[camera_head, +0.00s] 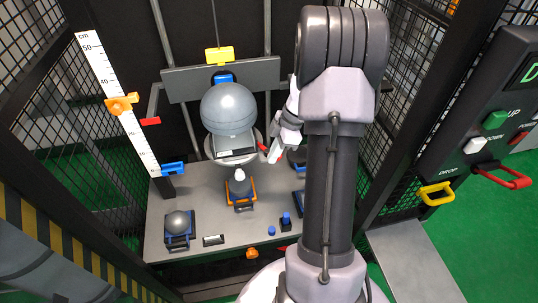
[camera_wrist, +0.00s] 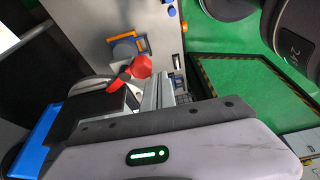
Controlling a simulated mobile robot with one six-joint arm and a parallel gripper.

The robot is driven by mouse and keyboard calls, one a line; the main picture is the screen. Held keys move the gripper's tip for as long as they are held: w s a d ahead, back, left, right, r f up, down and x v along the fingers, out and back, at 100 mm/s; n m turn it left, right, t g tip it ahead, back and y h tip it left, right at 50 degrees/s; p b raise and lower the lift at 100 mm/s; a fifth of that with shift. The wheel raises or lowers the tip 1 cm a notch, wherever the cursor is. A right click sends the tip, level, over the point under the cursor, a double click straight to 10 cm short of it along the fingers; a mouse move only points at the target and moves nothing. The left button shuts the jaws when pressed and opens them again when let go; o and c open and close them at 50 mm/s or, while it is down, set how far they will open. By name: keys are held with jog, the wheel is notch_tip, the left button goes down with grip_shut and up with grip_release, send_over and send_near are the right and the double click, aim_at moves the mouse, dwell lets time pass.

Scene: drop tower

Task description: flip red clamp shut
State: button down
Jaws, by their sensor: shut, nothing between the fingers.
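A red handle (camera_head: 263,148), which looks like part of the red clamp, shows beside the plate under the large grey ball. In the wrist view the red part (camera_wrist: 140,68) has rounded ends and sits just beyond my fingers. My gripper (camera_head: 272,154) is shut and empty, right next to the red handle at its right. It also shows in the wrist view (camera_wrist: 158,92). I cannot tell whether the fingers touch the red part. My arm and the gripper hide part of the clamp's surroundings.
The grey ball (camera_head: 228,108) hangs below a crossbar (camera_head: 178,84). A second red handle (camera_head: 150,121) is at the left. The grey table (camera_head: 160,215) below holds an orange-framed device (camera_head: 240,190) and a smaller ball (camera_head: 178,222). Mesh walls stand at both sides; a control panel (camera_head: 480,140) is right.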

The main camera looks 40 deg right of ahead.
jog(key=shift+s, duration=0.15)
jog(key=shift+s+d, duration=0.15)
jog(key=shift+s, duration=0.5)
